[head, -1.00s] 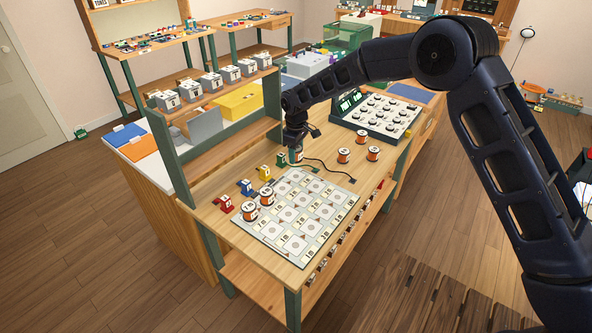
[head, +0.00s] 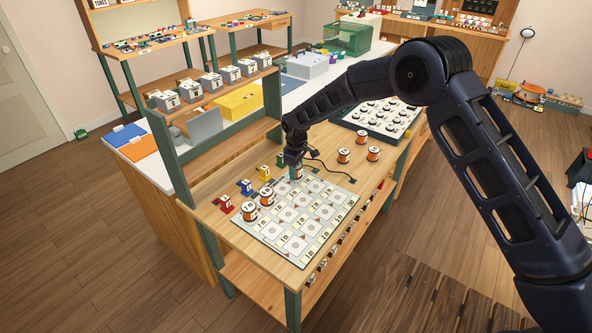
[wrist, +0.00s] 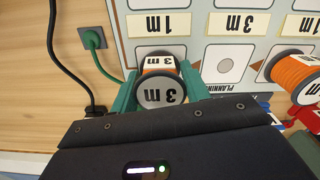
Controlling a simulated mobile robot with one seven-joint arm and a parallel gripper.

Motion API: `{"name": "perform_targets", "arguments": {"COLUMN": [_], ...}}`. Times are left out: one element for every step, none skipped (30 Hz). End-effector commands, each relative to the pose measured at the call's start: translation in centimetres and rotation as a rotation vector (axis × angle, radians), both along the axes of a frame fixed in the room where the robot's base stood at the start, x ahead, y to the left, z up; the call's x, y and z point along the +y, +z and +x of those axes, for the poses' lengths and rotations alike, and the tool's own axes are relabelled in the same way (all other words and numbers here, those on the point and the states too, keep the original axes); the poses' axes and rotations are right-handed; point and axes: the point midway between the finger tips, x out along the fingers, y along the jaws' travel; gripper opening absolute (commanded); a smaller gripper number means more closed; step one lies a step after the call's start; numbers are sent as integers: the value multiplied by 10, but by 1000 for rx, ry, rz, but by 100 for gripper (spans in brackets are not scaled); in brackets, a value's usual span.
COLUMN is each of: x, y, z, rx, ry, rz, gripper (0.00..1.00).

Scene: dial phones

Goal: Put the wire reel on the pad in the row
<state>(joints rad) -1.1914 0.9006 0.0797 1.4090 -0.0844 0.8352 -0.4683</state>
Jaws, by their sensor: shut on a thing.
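My gripper (head: 296,172) is low over the far-left corner of the pad board (head: 334,219). In the wrist view its green fingers (wrist: 158,94) are shut on the sides of a wire reel (wrist: 162,91) with a "3 m" label, a dark face and orange wire. The reel covers part of a white pad (wrist: 160,50) below a "1 m" label. I cannot tell whether it touches the board. Another orange "3 m" reel (wrist: 296,75) is on the board at right in the wrist view, apart from my gripper.
Two orange reels stand on the board's left side, one here (head: 250,211). Three loose reels (head: 344,155) stand right of my gripper. Small red, blue and yellow stands (head: 246,187) line the board's left edge. A black cable (wrist: 70,60) and green plug (wrist: 92,38) lie near the gripper.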

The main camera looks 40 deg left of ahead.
Motion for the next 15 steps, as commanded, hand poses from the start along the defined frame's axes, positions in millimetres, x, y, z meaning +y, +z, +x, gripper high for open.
{"name": "perform_targets", "arguments": {"x": [0,0,0,0,0,0,0,0,0,0,0,0,0,0,0], "y": [-1,-2,-3,-3,-3,-3,-2,-2,-2,-2,-2,-2,-2,-2,-2], "z": [0,0,0,0,0,0,0,0,0,0,0,0,0,0,0], "rx": [0,0,0,0,0,0,0,0,0,0,0,0,0,0,0], "ry": [0,0,0,0,0,0,0,0,0,0,0,0,0,0,0], "rz": [0,0,-1,0,0,0,0,0,0,0,0,0,0,0,0], "gripper": [22,22,22,50,56,64,68,68,68,68,68,68,68,68,68]}}
